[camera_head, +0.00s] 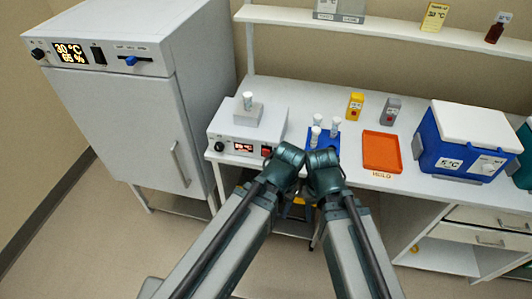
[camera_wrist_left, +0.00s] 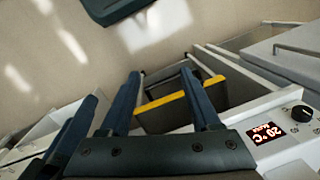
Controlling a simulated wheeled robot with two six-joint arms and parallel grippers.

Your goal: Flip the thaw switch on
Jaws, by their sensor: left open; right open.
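A white heater box (camera_head: 226,131) with a knob, a lit display and a small red switch (camera_head: 266,152) stands at the table's left end. The switch's label and its position are too small to read. In the left wrist view the display (camera_wrist_left: 270,133) reads about 20 °C; the switch is not clear there. My left gripper (camera_wrist_left: 160,108) is open and empty, below and beside the box's front. My right gripper (camera_head: 311,212) is mostly hidden by my arm links, low in front of the table; nothing shows in it.
A tall white cabinet (camera_head: 125,115) with a 30 °C display and a blue lever stands left. A blue vial rack (camera_head: 326,138) is right of the heater box, then an orange tray (camera_head: 382,152) and a blue cooler (camera_head: 465,150). A yellow-edged dark object (camera_wrist_left: 170,105) is below.

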